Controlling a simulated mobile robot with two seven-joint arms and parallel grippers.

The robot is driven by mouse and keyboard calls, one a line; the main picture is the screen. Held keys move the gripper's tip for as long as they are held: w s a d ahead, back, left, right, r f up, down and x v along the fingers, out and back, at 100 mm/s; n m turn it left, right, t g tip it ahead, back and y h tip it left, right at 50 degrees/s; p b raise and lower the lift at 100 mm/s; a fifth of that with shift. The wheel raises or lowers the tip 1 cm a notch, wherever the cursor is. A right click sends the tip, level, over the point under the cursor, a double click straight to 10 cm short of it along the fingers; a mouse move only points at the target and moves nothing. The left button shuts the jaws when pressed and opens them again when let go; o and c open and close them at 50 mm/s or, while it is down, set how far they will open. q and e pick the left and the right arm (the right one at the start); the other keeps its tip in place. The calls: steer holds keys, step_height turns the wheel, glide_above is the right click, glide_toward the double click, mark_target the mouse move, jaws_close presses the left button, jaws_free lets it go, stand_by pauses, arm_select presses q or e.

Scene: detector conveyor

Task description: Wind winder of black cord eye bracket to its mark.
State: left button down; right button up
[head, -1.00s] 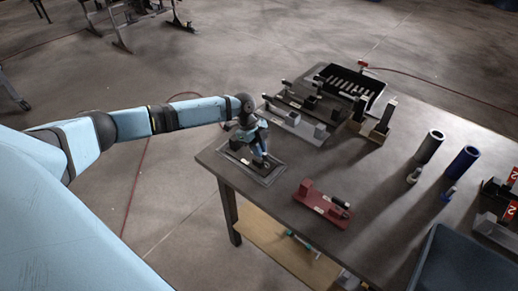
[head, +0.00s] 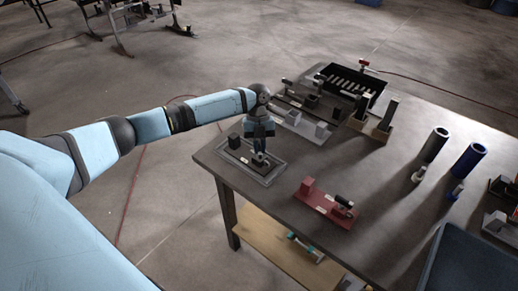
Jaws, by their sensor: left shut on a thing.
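A black bracket (head: 234,141) sits in a shallow grey frame (head: 222,158) at the near left corner of the table. It has an upright block at its left end. My left gripper (head: 260,154) points down over the bracket's right end. It is shut on the winder (head: 261,161), a small part that is mostly hidden by the fingers. The winder's mark and any cord are too small to make out. My right gripper is not in view.
A red bracket (head: 322,205) lies to the right of the frame. A grey bracket (head: 304,124) and dark ones stand behind, near a black slotted tray (head: 346,82). Grey (head: 435,144) and blue (head: 468,161) tubes stand at right. The table's middle is clear.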

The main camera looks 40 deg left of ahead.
arm_select(q)
steer(key=m, duration=0.2)
steer(key=m+y, duration=0.1)
steer(key=m, duration=0.1)
steer(key=shift+m+g+y+b, duration=0.3)
steer(key=shift+g+b, duration=0.05)
steer(key=shift+g, duration=0.05)
stand_by(0.4)
steer(key=c, duration=1.2)
jaws_free()
steer(key=shift+w+r, duration=0.1)
steer(key=shift+r, duration=0.05)
steer(key=b+v, duration=0.1)
steer(key=v, duration=1.2)
steer(key=shift+d+r, duration=0.1)
steer(key=shift+r, duration=0.15)
